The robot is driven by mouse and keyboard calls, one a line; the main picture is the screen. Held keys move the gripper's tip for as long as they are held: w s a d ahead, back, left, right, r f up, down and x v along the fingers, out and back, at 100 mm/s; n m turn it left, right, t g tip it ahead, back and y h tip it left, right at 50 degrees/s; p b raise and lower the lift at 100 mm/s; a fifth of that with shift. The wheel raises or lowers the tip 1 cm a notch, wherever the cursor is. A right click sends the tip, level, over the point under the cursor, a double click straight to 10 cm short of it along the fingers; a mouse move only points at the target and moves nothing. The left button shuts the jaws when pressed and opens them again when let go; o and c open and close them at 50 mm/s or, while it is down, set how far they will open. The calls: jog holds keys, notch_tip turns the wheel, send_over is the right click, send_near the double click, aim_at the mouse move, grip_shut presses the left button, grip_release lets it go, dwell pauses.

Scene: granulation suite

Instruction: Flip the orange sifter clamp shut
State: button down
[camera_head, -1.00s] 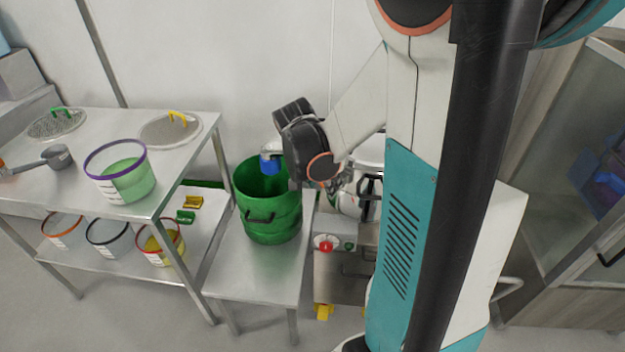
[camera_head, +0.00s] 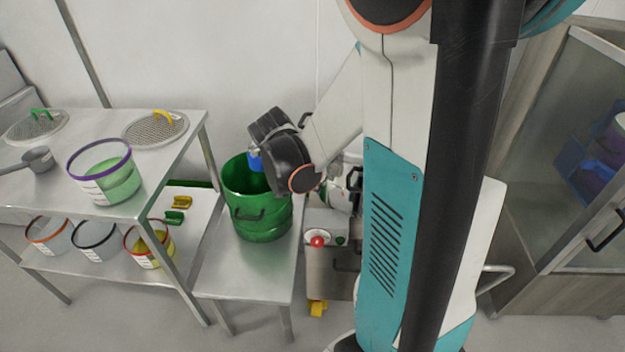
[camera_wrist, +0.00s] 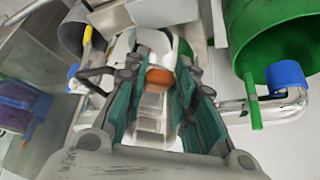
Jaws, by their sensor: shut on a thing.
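The orange sifter clamp (camera_wrist: 160,78) shows in the wrist view as a small orange piece between my fingers, in front of a white and metal part of the sifter (camera_wrist: 155,42). My gripper (camera_wrist: 158,88) has its teal-padded fingers on both sides of the orange piece and is shut on it. The fingers hide most of the clamp, so I cannot tell its angle. In the head view my wrist covers the clamp, and only a bit of the sifter (camera_head: 338,196) shows beside my arm.
A green bin (camera_head: 262,222) stands on a low steel table left of my wrist. A blue-capped pipe (camera_wrist: 285,75) shows close at right in the wrist view. A red button (camera_head: 317,241) sits below my wrist. A steel shelf (camera_head: 175,160) with tubs is at left, a cabinet (camera_head: 560,270) at right.

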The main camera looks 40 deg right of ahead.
dwell(0.3)
jog(key=c, duration=1.3)
grip_release()
jog(key=shift+a, duration=0.1)
jog(key=v, duration=1.1)
jog(key=shift+s+a+r, duration=0.2)
jog(key=shift+a+r, duration=0.1)
